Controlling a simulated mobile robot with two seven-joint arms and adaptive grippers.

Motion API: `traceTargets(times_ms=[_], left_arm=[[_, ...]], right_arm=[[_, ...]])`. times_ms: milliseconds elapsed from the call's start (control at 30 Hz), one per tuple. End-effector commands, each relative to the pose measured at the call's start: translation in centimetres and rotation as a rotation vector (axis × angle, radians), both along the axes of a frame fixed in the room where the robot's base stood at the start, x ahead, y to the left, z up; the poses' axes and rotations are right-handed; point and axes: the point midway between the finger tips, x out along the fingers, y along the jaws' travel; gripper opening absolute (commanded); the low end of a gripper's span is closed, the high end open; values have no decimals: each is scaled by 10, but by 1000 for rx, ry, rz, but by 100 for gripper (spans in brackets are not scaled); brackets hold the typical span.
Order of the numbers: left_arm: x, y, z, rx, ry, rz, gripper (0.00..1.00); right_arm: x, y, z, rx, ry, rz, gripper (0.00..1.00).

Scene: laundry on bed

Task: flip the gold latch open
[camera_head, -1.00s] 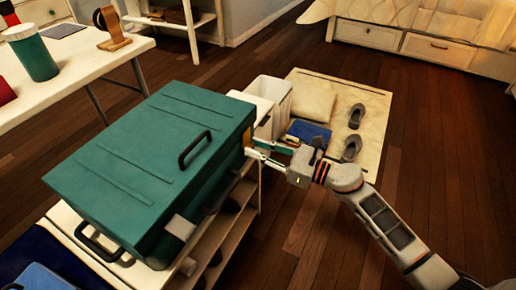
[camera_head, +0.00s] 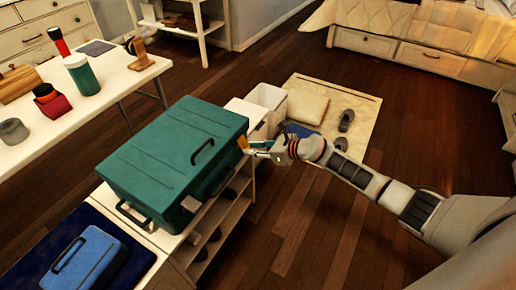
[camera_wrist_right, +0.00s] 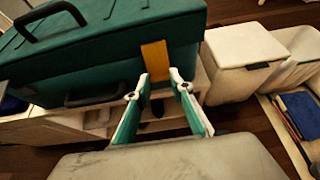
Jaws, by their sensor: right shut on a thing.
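The teal case (camera_head: 175,150) lies closed on a low white shelf unit, with a dark handle on its lid. The gold latch (camera_head: 242,142) is at the right-hand end of the case. In the right wrist view the latch (camera_wrist_right: 154,58) is a flat gold tab against the teal side, its lower end between my fingertips. My right gripper (camera_head: 249,149) is at the latch, shut on it. In the wrist view its teal-backed fingers (camera_wrist_right: 159,78) stand on both sides of the tab. My left gripper is out of view.
A blue case (camera_head: 88,262) lies on a dark mat at the lower left. White bins (camera_head: 266,98) stand just beyond the case's right end. A white table (camera_head: 105,95) with a teal bottle and other items is at the left. The wooden floor on the right is open.

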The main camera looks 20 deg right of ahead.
Motion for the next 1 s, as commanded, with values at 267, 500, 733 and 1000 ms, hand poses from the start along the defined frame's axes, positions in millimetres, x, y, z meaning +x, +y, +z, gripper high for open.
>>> traceTargets(times_ms=[267, 500, 733, 1000], left_arm=[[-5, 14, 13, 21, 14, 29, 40], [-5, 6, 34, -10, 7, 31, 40], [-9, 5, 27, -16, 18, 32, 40], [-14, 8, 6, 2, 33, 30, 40]], right_arm=[[3, -5, 31, -125, 138, -2, 0], [0, -5, 38, -254, 308, -3, 0], [-1, -5, 39, -381, 480, -4, 0], [-1, -3, 43, -496, 637, -3, 0]])
